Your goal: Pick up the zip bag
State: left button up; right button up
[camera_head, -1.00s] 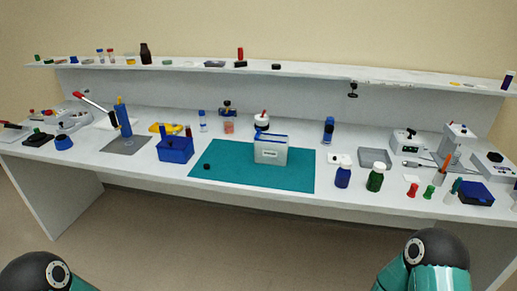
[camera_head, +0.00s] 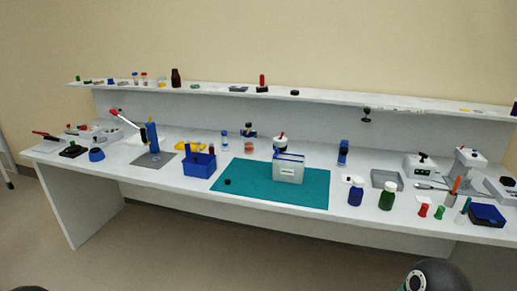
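The zip bag appears to be the pale, upright bag (camera_head: 288,170) with a blue strip along its top edge and a small label on its front. It stands on the teal mat (camera_head: 250,186), right of the mat's middle. Neither of my grippers is in view. Only rounded parts of my own arms show at the bottom edge, well below the bench and apart from the bag.
A blue bin (camera_head: 199,165) stands left of the mat. A blue-bodied bottle (camera_head: 355,194) and a green bottle (camera_head: 387,198) stand right of it. A small black disc (camera_head: 227,182) lies on the mat's left part. A long shelf (camera_head: 330,99) runs behind the bench.

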aim_at(287, 167)
jog(key=u, duration=0.2)
jog(key=i, duration=1.15)
jog(key=z, duration=0.45)
jog(key=i, duration=0.7)
jog(key=z, duration=0.35)
jog(key=k, duration=0.9)
jog(key=z, duration=0.15)
jog(key=i, duration=0.9)
jog(key=u, duration=0.05)
